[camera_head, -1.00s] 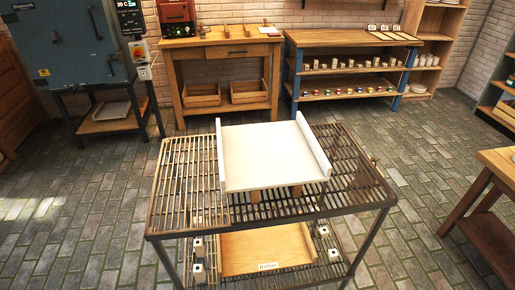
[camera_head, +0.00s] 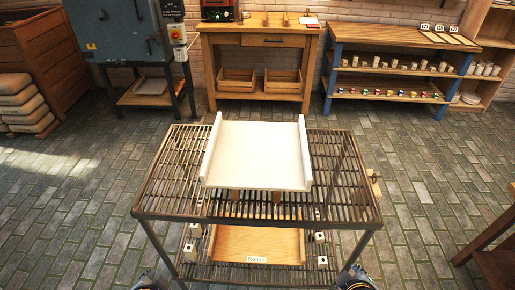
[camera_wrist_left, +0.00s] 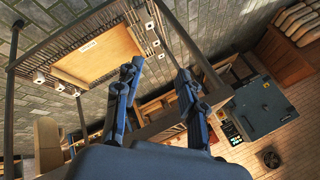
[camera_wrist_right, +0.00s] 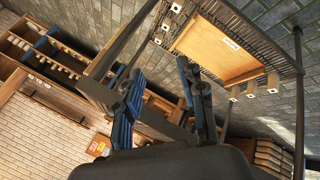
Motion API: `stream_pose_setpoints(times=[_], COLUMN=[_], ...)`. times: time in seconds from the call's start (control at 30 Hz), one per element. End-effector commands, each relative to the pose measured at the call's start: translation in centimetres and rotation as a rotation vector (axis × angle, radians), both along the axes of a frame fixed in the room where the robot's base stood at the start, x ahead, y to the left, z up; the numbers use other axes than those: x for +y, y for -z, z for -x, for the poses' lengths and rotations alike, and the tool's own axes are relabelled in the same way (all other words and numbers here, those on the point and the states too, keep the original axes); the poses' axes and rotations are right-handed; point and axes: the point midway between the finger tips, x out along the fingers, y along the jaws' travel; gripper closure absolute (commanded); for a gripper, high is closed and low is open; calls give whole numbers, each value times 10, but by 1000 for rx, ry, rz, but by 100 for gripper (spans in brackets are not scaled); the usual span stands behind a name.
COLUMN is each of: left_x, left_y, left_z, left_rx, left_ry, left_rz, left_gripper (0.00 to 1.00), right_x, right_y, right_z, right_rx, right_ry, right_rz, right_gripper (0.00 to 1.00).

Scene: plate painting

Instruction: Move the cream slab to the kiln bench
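A wooden bench with a drawer (camera_head: 260,40) stands beside the blue-grey kiln (camera_head: 125,28) at the back. My left gripper (camera_wrist_left: 160,72) has its fingers apart in the left wrist view. My right gripper (camera_wrist_right: 160,72) has its fingers apart in the right wrist view. Neither touches the slab.
The cart's lower shelf holds a labelled wooden board (camera_head: 230,242) and small pale blocks. A blue-legged shelf bench (camera_head: 400,65) stands at back right, and stacked sacks (camera_head: 22,105) at left. A wooden table (camera_head: 495,250) juts in at right. Paved floor (camera_head: 90,170) is clear around the cart.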

Motion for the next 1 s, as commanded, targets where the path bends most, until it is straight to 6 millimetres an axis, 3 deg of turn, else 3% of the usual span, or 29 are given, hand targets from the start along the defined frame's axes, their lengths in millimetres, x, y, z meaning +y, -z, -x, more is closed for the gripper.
stream_pose_setpoints(times=[0.17,0.27,0.4,0.6,0.77,1.0], left_x=[6,-1,-31,-78,-94,-96], left_y=[-40,-66,-99,-120,-124,-124], left_z=[-50,-81,-116,-135,-137,-137], left_rx=[-153,-232,-312,-354,-357,-357], left_ry=[323,547,862,1126,1192,1197], left_rz=[-409,-740,-1283,-1856,-2039,-2054], left_gripper=[60,60,60,60,60,60], right_x=[-11,-6,22,72,90,91], right_y=[-38,-64,-97,-122,-126,-127], right_z=[-46,-75,-111,-136,-141,-141], right_rx=[-117,-161,-170,-133,-112,-109], right_ry=[-286,-489,-785,-1047,-1117,-1123], right_rz=[417,753,1295,1859,2037,2056], right_gripper=[60,60,60,60,60,60])
